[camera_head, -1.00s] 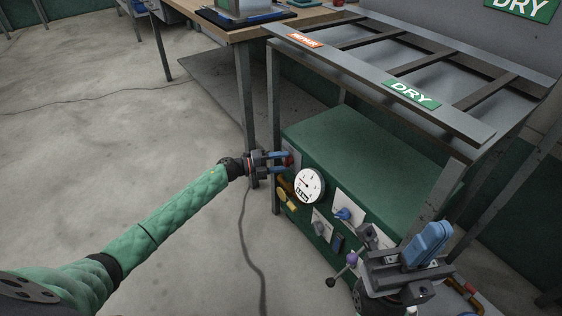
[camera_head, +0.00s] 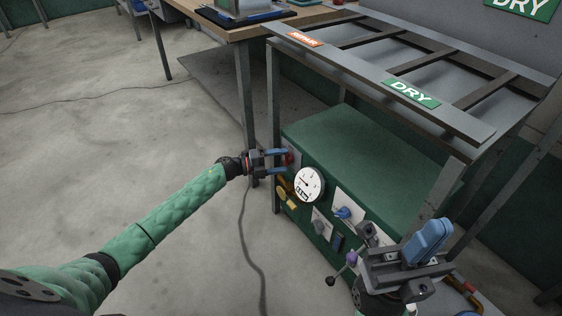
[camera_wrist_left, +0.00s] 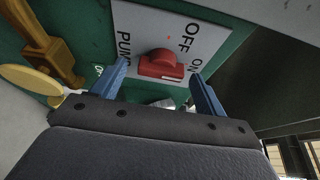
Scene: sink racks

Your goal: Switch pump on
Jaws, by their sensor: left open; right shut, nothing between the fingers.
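The pump switch is a red rotary knob (camera_wrist_left: 162,64) on a grey plate (camera_wrist_left: 200,28) marked PUMP, OFF and ON. In the head view the red knob (camera_head: 289,158) is at the left end of the green cabinet's front. My left gripper (camera_head: 282,161) is open, its blue fingers pointing at the knob. In the left wrist view the left gripper's fingers (camera_wrist_left: 160,84) stand on either side of the knob; contact is not clear. My right gripper (camera_head: 432,243) is shut and empty at the lower right, in front of the cabinet's right part.
The green cabinet (camera_head: 370,150) carries a round gauge (camera_head: 309,184), a blue knob (camera_head: 343,213) and a yellow valve handle (camera_head: 287,199). A metal rack with a DRY sign (camera_head: 412,93) stands above it. A table leg (camera_head: 245,100) is close behind the left gripper. Open floor lies left.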

